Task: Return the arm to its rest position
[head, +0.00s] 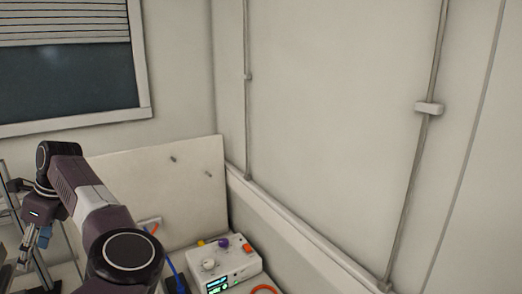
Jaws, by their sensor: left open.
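My left arm comes in from the lower left, with dark purple and white links, and bends down at the far left. My left gripper (28,252) hangs at its end near the left edge, pointing down, open, with nothing seen between its fingers. It is small and partly mixed with the metal frame behind it. My right arm and gripper are not in view.
A white control box (230,268) with knobs and a green display stands at the bottom centre. A blue cable (174,268) and an orange cable (264,289) lie near it. A pale panel (190,195) stands behind. Bare walls with vertical pipes (421,150) fill the right.

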